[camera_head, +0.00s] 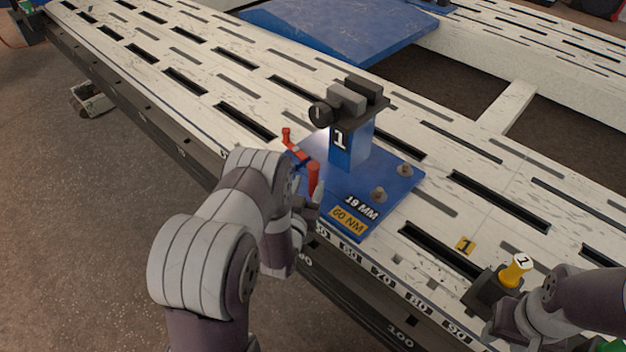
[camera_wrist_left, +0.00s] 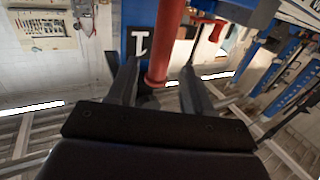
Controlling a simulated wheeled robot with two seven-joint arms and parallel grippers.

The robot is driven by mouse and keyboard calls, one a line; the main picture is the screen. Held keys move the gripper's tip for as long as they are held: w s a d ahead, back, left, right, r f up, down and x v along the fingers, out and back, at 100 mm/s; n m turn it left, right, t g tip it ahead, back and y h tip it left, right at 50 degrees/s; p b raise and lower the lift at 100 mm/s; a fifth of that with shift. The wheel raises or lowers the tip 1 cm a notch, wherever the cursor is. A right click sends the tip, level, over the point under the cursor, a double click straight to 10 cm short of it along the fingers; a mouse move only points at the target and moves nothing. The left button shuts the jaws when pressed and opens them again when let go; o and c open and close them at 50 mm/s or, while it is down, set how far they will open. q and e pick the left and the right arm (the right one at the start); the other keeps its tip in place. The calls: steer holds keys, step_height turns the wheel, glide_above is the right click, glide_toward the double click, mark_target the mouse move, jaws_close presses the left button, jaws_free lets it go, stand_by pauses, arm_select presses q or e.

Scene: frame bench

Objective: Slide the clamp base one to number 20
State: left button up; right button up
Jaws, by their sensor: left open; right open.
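Clamp base one is a blue plate (camera_head: 385,190) with a blue post (camera_head: 345,148) marked 1 and a dark clamp head on top. It sits on the white slotted bench (camera_head: 470,150), beside the scale on the front edge. A red handle (camera_head: 313,178) stands at its left front corner. My left gripper (camera_head: 312,196) is at this handle; in the left wrist view the red handle (camera_wrist_left: 165,45) stands between the open fingers (camera_wrist_left: 158,80). Number 20 is not readable. My right gripper (camera_head: 505,318) is at the lower right, partly hidden by its own wrist.
A yellow pin (camera_head: 516,269) marked 1 stands in a dark block at the right, close to my right gripper. A blue ramp-like plate (camera_head: 340,35) is behind. Bench slots left of the base look clear.

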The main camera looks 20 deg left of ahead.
mark_target(312, 179)
arm_select(q)
steer(key=w, duration=0.1)
steer(key=w+b, duration=0.1)
steer(key=w, duration=0.2)
steer(key=shift+w+a+f, duration=0.1)
steer(key=shift+w+a, duration=0.1)
steer(key=shift+a, duration=0.1)
steer(key=shift+w, duration=0.25)
steer(key=shift+c, duration=0.4)
jaws_close()
steer(key=w+a, duration=0.1)
steer(key=a, duration=0.2)
steer(key=w+a+b, duration=0.1)
steer(key=a, duration=0.2)
steer(key=w+a, duration=0.1)
steer(key=a, duration=0.2)
steer(key=shift+w, duration=0.1)
steer(key=shift+w+a, duration=0.1)
steer(key=shift+a, duration=0.25)
